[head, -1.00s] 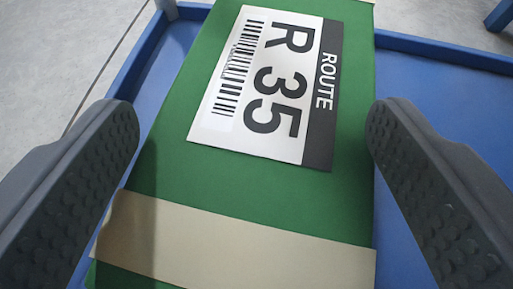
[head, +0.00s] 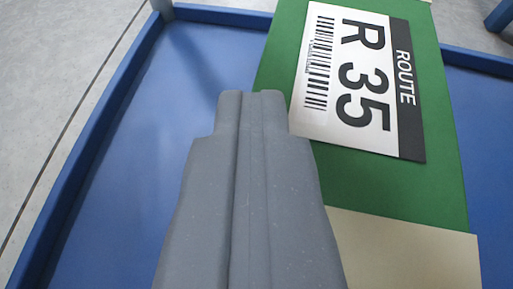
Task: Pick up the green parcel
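The green parcel (head: 279,75) lies in a blue tray, right of the picture's middle in the head view. It has a white label (head: 350,80) reading "ROUTE R 35" with a barcode, and a beige band (head: 405,250) across its near part. My gripper (head: 253,95) is shut, its two fingers pressed together with nothing between them. The fingers appear over the parcel's left edge and hide part of it. I cannot tell whether they touch it.
The blue tray (head: 125,150) has a low raised rim on the left and at the back. Its floor is bare left of the parcel, with a narrower bare strip on the right. Grey floor (head: 60,70) shows beyond the left rim.

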